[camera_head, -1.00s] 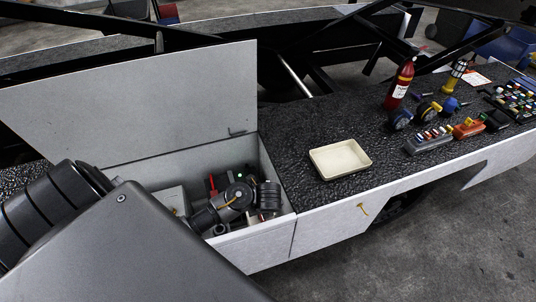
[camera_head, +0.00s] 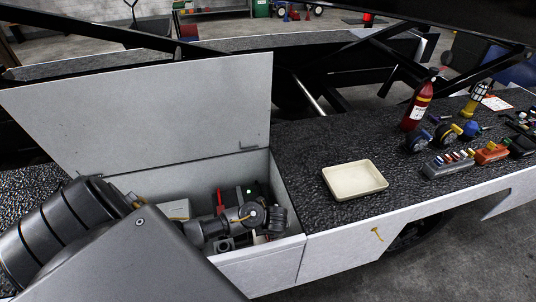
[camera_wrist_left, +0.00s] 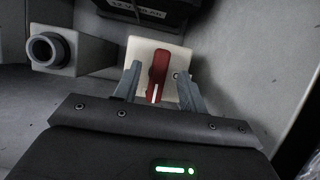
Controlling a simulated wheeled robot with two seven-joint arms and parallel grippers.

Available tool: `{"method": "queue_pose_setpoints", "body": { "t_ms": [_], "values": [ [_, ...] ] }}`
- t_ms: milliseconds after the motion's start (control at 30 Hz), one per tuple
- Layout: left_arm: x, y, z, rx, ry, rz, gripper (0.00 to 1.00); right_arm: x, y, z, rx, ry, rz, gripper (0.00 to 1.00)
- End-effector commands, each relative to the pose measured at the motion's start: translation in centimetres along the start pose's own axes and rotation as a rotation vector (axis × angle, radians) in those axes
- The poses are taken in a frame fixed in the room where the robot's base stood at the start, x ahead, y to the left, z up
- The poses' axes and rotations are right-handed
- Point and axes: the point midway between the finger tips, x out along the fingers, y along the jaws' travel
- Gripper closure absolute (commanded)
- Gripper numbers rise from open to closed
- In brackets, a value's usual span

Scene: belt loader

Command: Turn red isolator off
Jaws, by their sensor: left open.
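The red isolator handle (camera_wrist_left: 159,68) sits on a cream square plate (camera_wrist_left: 140,52) in the left wrist view. A white mark runs along its lower end. My left gripper (camera_wrist_left: 158,74) is open, with one grey finger on each side of the handle. Gaps show between the handle and both fingers. In the head view my left arm reaches into the open grey box (camera_head: 285,175), and its fingertips are hidden there. I cannot make out the isolator for sure in the head view. My right gripper is not in view.
The box's raised lid (camera_head: 140,105) stands behind my arm. A grey round fitting (camera_wrist_left: 48,50) and a dark labelled unit (camera_wrist_left: 145,12) are close to the plate. A cream tray (camera_head: 354,191), a red extinguisher (camera_head: 417,108) and several small devices are on the black deck.

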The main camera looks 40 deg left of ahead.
Motion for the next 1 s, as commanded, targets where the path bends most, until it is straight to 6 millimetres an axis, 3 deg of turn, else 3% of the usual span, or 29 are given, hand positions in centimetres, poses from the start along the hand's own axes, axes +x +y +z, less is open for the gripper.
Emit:
{"method": "queue_pose_setpoints", "body": {
  "t_ms": [200,500,833,1000],
  "values": [
    [1.9,0.0,0.0,0.002,0.0,0.0,0.58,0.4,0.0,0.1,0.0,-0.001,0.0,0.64],
    [2.0,0.0,0.0,0.0,0.0,-0.001,0.58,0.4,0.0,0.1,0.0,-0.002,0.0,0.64],
    [2.0,0.0,-0.1,0.001,0.0,0.0,1.0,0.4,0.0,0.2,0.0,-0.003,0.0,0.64],
    [2.0,0.0,0.0,-0.004,0.001,0.002,1.0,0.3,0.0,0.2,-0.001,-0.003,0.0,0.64]
  ]
}}
